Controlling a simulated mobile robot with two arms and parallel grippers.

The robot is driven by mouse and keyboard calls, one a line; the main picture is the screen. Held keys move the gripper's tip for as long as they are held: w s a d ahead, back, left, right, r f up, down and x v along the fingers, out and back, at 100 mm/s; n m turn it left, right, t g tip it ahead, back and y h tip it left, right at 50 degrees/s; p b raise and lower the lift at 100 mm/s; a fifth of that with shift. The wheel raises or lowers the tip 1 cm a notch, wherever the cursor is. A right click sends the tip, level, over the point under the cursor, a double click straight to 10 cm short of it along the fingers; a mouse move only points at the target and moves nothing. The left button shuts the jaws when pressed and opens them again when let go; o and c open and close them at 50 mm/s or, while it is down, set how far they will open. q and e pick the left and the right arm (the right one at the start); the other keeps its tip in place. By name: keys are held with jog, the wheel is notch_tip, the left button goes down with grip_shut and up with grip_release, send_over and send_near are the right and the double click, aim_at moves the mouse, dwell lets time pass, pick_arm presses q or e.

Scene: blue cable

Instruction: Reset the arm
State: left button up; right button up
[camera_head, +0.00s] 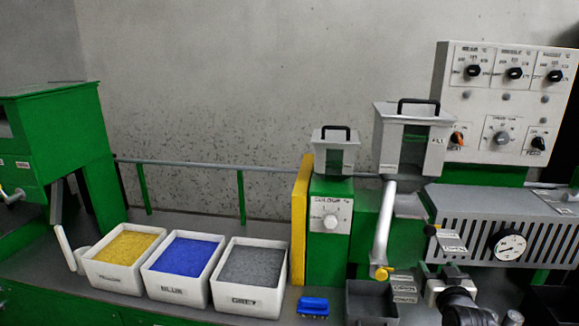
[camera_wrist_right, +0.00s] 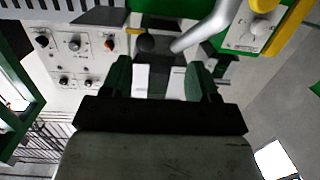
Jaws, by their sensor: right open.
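My right gripper (camera_head: 445,283) shows at the lower right of the head view, in front of the green and grey machine. In the right wrist view its two green-sided fingers (camera_wrist_right: 160,80) stand apart, with nothing held between them. I cannot tell how far the fingers are from these. My left gripper is not in view.
Bins of yellow (camera_head: 125,246), blue (camera_head: 185,257) and grey (camera_head: 252,265) granules stand on the bench. A blue object (camera_head: 313,306) lies beside a dark open box (camera_head: 371,300). A pressure gauge (camera_head: 509,245) and control panel (camera_head: 504,100) are at right.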

jog(key=s+a+f+n+g+y, duration=0.1)
jog(key=s+a+f+n+g, duration=0.15)
jog(key=s+a+f, duration=0.45)
jog(key=s+a+f+n+g+y, duration=0.15)
jog(key=s+a+f+g, duration=0.3)
jog(key=s, duration=0.45)
jog(key=s+a+f+g, duration=0.2)
jog(key=s+a+g, duration=0.1)
jog(key=s, duration=0.6)
jog(key=s+a+f+g, duration=0.1)
jog(key=s+a+g, duration=0.2)
jog(key=s, duration=0.6)
notch_tip(320, 180, down, 27)
jog(key=s+g+p, duration=0.1)
jog(key=s, duration=0.1)
jog(key=s+d+f+g+p, duration=0.1)
jog(key=s+d+f, duration=0.1)
jog(key=s+f, duration=1.1)
jog(key=s, duration=0.2)
jog(key=shift+s+d+f+y, duration=0.2)
jog(key=shift+s+y, duration=0.1)
jog(key=shift+y, duration=0.05)
